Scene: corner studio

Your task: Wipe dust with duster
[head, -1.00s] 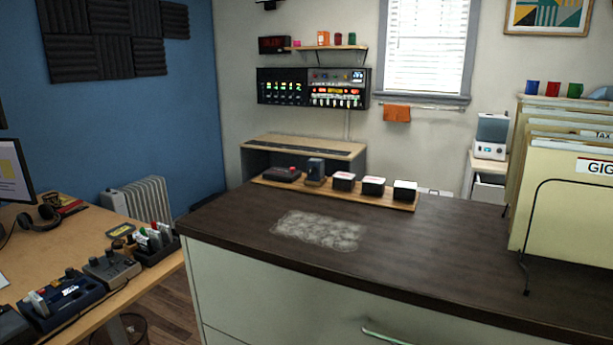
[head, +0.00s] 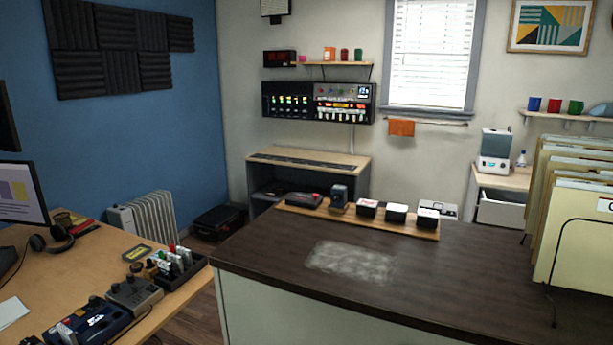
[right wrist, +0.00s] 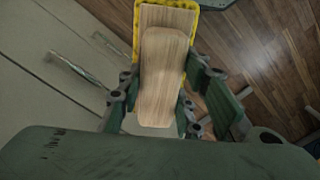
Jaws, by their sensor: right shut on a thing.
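A pale grey dust patch (head: 352,262) lies on the dark wooden top of the cabinet (head: 455,285) in the head view. In the right wrist view my right gripper (right wrist: 163,85) is shut on the wooden grip of the duster (right wrist: 167,75). The duster has a light wood back and a yellow edge; its wiping face is hidden. The cabinet's pale front shows at the left of that view and wood floor at the right, so the duster is held beside the cabinet, apart from the dust. Neither gripper shows in the head view.
A wooden board (head: 400,227) with several small devices stands behind the dust. A rack of folders (head: 575,210) stands on the cabinet top at right. A desk (head: 95,265) with electronics is at left, with a floor gap between. The top around the dust is clear.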

